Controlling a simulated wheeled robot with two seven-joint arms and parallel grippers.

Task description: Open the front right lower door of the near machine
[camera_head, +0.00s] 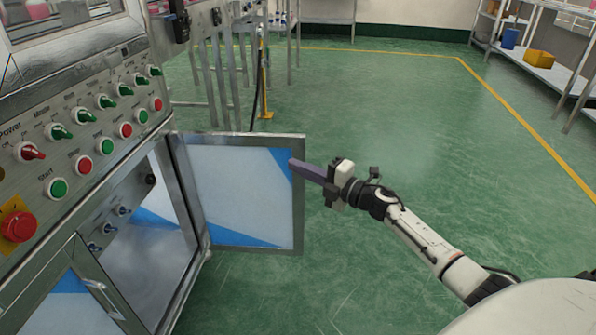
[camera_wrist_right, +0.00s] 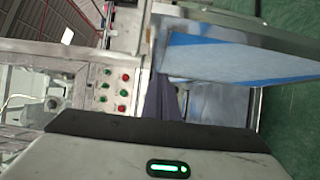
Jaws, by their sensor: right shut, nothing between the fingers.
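The front right lower door (camera_head: 240,195) of the near machine (camera_head: 100,215) stands swung wide open. It has a metal frame with a blue and white panel and is hinged beside the opening. My right gripper (camera_head: 294,163) is shut and empty, its purple fingers reaching to the door's outer edge. I cannot tell whether they touch it. In the right wrist view the door (camera_wrist_right: 240,60) fills the upper right, with the fingers (camera_wrist_right: 163,100) beside its edge. The cabinet opening (camera_head: 150,235) is exposed. My left gripper is not in view.
The control panel (camera_head: 95,120) has several knobs and buttons, with a red emergency stop (camera_head: 18,226). The adjacent lower door (camera_head: 70,300) with a handle looks shut. A yellow post (camera_head: 264,85) stands behind. Shelves (camera_head: 545,65) are at the far right. The green floor (camera_head: 420,130) is clear.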

